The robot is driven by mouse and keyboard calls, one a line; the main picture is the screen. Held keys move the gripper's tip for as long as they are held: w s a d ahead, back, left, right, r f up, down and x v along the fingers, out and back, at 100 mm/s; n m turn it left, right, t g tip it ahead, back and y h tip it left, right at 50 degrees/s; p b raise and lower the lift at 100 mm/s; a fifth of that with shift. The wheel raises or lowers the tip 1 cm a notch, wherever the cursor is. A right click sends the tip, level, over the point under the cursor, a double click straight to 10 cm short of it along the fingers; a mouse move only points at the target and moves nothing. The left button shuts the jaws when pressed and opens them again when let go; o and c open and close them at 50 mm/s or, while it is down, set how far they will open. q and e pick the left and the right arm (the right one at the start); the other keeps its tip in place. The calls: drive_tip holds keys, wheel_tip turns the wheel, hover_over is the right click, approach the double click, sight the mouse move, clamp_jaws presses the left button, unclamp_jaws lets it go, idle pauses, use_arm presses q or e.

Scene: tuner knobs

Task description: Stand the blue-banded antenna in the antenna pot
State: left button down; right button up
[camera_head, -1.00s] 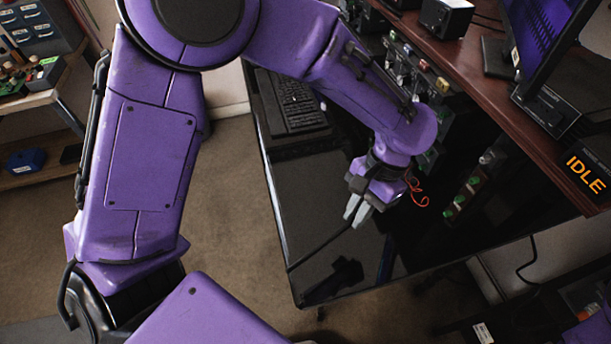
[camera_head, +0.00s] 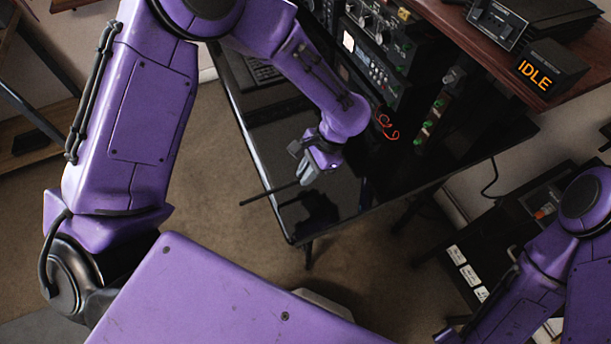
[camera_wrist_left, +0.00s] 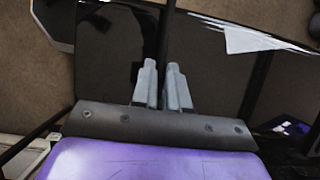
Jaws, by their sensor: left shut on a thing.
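My left gripper (camera_head: 309,178) is shut on a thin black rod, the antenna (camera_head: 268,194), over the near part of the black table. The rod points left from the fingers, and in this view its end reaches past the table's edge. In the left wrist view the antenna (camera_wrist_left: 166,28) runs up from between the grey fingers (camera_wrist_left: 162,75). I cannot make out its blue band. I cannot pick out the antenna pot in either view. Part of my right arm shows at the lower right of the head view; its gripper is not in view.
The black glossy table (camera_head: 350,205) is mostly clear near its front corner. A wooden shelf carries an IDLE display (camera_head: 536,75). A dark low unit (camera_head: 480,240) is at the right.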

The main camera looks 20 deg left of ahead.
use_arm(q)
drive_tip(key=f, duration=0.2)
drive_tip(key=w+f, duration=0.1)
drive_tip(key=f, duration=0.1)
drive_tip(key=shift+a, duration=0.25)
drive_tip(key=shift+s+r, duration=0.15)
drive_tip(key=shift+s, duration=0.05)
drive_tip(key=shift+f, duration=0.2)
drive_tip(key=c, duration=1.1)
unclamp_jaws()
drive_tip(key=shift+c, duration=0.2)
drive_tip(key=v, duration=1.2)
drive_tip(key=shift+r, duration=0.2)
